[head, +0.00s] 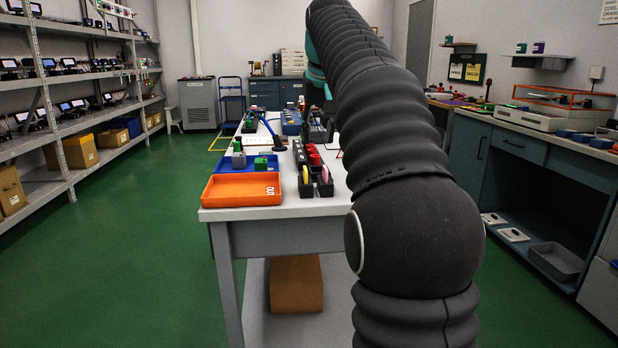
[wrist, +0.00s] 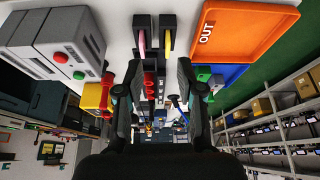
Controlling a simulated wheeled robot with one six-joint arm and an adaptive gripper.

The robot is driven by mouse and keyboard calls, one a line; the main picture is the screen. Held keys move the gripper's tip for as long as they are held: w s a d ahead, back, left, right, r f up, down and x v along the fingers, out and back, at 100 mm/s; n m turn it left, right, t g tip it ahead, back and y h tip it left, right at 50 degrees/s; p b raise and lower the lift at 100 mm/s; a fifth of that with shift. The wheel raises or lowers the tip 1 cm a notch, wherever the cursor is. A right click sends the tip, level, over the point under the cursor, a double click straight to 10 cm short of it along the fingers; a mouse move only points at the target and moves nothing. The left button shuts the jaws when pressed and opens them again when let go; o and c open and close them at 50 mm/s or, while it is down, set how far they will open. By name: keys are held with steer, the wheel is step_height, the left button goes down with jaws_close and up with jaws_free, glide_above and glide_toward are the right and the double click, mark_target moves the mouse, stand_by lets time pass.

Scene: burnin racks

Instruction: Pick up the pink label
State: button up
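The pink label (head: 325,174) looks like a pink roll, standing on edge in a black holder at the front of the white table. In the wrist view the pink label (wrist: 141,42) is at the upper middle, beside a yellow roll (wrist: 167,41) in a like holder. My gripper (wrist: 158,68) is open, with its two fingers wide apart and nothing between them. The rolls show beyond the fingertips, apart from them. In the head view my arm hides the gripper.
An orange tray marked OUT (head: 240,188) lies left of the holders, with a blue tray (head: 262,161) behind it. Red items (head: 314,155) stand just behind the rolls. In the wrist view a grey box with red and green buttons (wrist: 62,42) stands at left.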

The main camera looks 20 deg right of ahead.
mark_target(325, 167)
steer(key=w+d, duration=0.4)
steer(key=shift+m, duration=0.3)
steer(key=x, duration=0.7)
steer(key=shift+d+f+b, duration=0.15)
steer(key=shift+d+b, duration=0.1)
steer(key=shift+b, duration=0.1)
steer(key=shift+b+x, duration=0.65)
steer(key=shift+x, duration=2)
steer(key=shift+s+d, duration=0.1)
steer(key=shift+s, duration=0.05)
jaws_close()
